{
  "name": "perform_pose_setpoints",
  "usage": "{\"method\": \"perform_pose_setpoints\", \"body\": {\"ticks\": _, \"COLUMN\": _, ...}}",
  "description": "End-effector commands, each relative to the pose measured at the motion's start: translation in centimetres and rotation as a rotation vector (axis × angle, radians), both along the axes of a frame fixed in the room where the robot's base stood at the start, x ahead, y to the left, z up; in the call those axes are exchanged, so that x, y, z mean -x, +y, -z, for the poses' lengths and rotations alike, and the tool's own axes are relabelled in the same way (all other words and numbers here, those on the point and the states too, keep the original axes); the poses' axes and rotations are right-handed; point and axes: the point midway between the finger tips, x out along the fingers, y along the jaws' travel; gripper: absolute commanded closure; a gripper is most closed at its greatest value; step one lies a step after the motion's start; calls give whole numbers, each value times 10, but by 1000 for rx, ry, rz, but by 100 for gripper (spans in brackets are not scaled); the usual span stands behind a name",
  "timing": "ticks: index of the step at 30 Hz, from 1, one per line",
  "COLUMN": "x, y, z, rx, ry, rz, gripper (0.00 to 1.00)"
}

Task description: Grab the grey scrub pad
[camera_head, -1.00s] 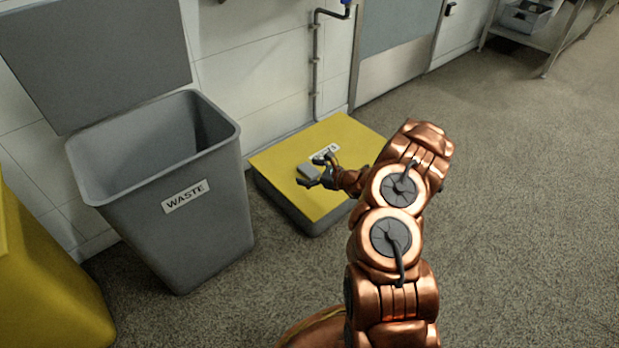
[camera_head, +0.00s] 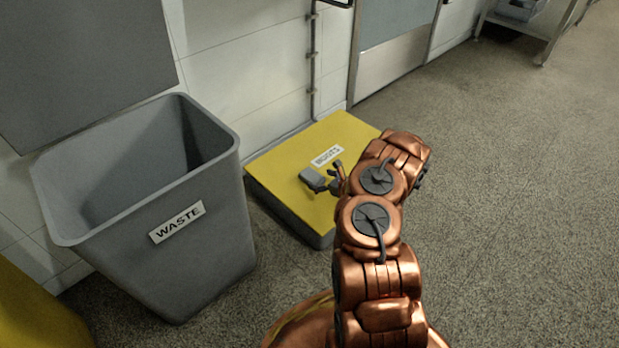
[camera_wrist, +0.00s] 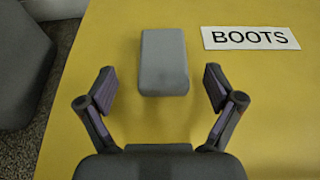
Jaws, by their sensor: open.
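The grey scrub pad (camera_head: 312,179) is a small block lying on the yellow top of a low box (camera_head: 290,160) labelled BOOTS. In the wrist view the scrub pad (camera_wrist: 164,62) lies ahead of my gripper, roughly centred between the fingers' lines. My gripper (camera_wrist: 159,85) is open and empty. Its two fingers point towards the pad, and the pad's near end lies about level with the fingertips in the picture. In the head view my gripper (camera_head: 328,177) is just right of the pad; I cannot tell whether it touches the box top.
A grey WASTE bin (camera_head: 150,215) with its lid up stands left of the box. The BOOTS label (camera_wrist: 250,38) lies right of the pad. A yellow object (camera_head: 35,315) is at the lower left. The floor (camera_head: 520,200) to the right is clear.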

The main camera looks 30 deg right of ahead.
Motion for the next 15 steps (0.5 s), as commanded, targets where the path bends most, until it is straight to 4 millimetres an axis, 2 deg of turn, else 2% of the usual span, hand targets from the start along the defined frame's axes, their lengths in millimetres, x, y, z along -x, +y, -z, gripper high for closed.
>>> {"method": "perform_pose_setpoints", "body": {"ticks": 5, "x": -9, "y": -1, "z": 8, "rx": -1, "ry": 0, "rz": 6, "gripper": 8}}
{"method": "perform_pose_setpoints", "body": {"ticks": 15, "x": -43, "y": 8, "z": 24, "rx": 2, "ry": 0, "rz": 0, "gripper": 8}}
